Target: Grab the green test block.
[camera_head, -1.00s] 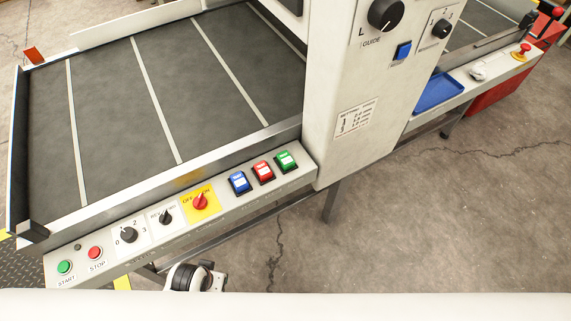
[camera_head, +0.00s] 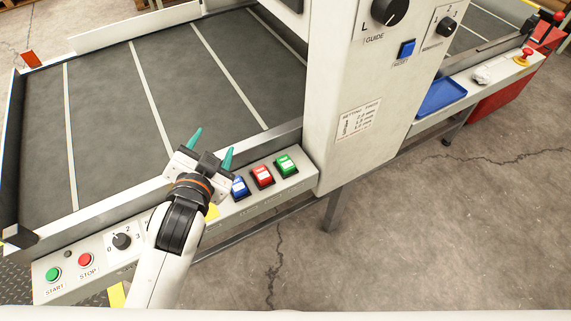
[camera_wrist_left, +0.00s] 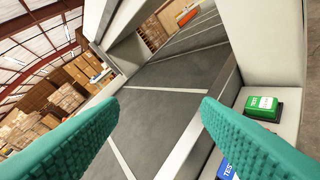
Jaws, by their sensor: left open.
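The green test block (camera_head: 285,164) is the rightmost of three blocks on the machine's front panel, beside the tall white housing. It also shows in the left wrist view (camera_wrist_left: 262,106), at the right, beyond the right fingertip. The red block (camera_head: 262,174) and the blue block (camera_head: 239,187) stand to its left. My left gripper (camera_head: 211,147) is open and empty, with green fingers, above the panel and belt edge, left of the green block and apart from it. In the left wrist view the fingers (camera_wrist_left: 160,105) are spread wide. My right gripper is not in view.
The front panel carries knobs and the start button (camera_head: 53,274) and stop button (camera_head: 86,259). The white housing (camera_head: 355,100) rises just right of the green block. A metal rail (camera_head: 262,136) runs behind the blocks. A blue tray (camera_head: 440,96) lies farther right.

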